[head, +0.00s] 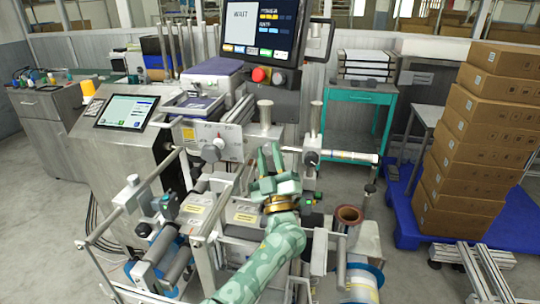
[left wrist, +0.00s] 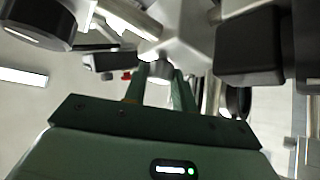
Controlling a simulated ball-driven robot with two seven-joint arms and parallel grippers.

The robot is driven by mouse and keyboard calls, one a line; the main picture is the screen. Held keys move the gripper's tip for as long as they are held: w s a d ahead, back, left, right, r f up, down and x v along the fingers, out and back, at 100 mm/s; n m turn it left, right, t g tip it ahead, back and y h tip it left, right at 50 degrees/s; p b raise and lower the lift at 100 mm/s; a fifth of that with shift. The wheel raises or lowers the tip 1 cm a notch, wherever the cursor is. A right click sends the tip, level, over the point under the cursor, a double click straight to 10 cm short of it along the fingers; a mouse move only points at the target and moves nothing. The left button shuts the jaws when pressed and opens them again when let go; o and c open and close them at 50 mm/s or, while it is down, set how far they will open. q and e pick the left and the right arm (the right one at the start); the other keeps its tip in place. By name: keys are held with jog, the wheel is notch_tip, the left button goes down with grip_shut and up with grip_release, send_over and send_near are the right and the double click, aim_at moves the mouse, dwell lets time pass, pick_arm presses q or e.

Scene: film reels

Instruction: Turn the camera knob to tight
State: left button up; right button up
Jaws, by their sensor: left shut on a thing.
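My left gripper (head: 270,152) reaches into the middle of the machine, its fingers in front of a silver post. In the left wrist view its two green fingers (left wrist: 159,88) are on either side of a small pale round part (left wrist: 158,80), which I take to be the camera knob. They are shut on it. In the head view the fingers hide this knob, and its turn position or any marking cannot be read. My right gripper is in neither view.
A metal panel with knobs (head: 211,148) stands left of the gripper. A clamp post (head: 314,135) with a roller stands close on its right. A brown-rimmed reel core (head: 349,215) is at lower right. A monitor (head: 262,28) rises behind. Stacked cartons (head: 480,130) stand far right.

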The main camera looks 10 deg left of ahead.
pick_arm(q)
jog(key=shift+f+m+t+h, duration=0.15)
jog(key=shift+m+t+h, duration=0.25)
jog(key=shift+m+h, duration=0.25)
jog(key=o, duration=1)
jog(key=v, duration=0.7)
jog(key=shift+s, duration=0.2)
jog(key=shift+d+f, duration=0.1)
jog(key=shift+f, duration=0.1)
